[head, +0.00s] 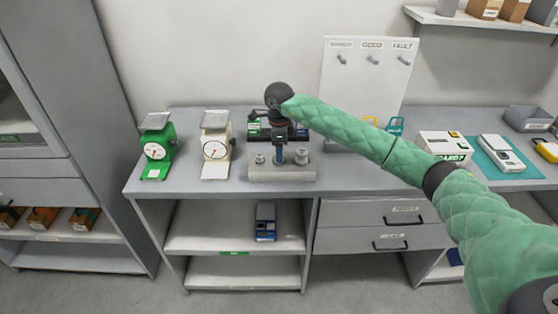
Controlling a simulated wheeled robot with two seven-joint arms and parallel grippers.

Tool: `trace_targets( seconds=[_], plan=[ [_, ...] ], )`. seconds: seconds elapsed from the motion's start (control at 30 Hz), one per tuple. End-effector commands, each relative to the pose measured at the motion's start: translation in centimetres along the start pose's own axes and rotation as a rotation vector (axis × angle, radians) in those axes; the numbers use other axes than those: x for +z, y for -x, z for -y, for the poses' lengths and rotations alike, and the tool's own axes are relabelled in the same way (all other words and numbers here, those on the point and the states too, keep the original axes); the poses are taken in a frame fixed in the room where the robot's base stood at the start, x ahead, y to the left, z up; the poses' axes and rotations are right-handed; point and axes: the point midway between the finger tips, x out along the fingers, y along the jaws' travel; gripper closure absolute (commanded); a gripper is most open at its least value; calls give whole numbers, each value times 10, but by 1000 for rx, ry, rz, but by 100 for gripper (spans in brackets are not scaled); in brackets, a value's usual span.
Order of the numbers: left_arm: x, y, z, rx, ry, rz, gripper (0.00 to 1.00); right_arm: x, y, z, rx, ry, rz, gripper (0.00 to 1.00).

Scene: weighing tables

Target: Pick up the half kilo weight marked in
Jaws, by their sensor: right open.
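My right arm comes in from the right, and its dark gripper (281,146) points down over a pale weight block (283,174) on the table. The gripper is open. A small metal weight (259,158) stands at the block's left and a larger metal weight (301,155) at its right. The gripper is between them and hides the middle of the block, so I cannot tell what is there. The markings are too small to read, so I cannot tell which weight is the half kilo one. My left gripper is out of view.
A green scale (157,148) and a cream scale (215,149) stand left of the block. A dark rack (256,132) is behind the gripper. A white board (367,75) with hooks stands behind my arm. A white box (442,146) is to the right. A blue device (265,222) sits on the shelf below.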

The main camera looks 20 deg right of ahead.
Motion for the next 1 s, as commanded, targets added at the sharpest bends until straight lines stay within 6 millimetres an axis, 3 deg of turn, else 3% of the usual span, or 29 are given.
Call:
trace_targets(
  seconds=[0.13, 0.4, 1.0],
  plan=[
    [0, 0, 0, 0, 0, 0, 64, 0, 0, 0, 0, 0, 0, 46],
    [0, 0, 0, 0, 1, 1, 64, 0, 0, 0, 0, 0, 0, 99],
    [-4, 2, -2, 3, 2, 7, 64, 0, 8, 0, -1, 1, 2, 100]
  ],
)
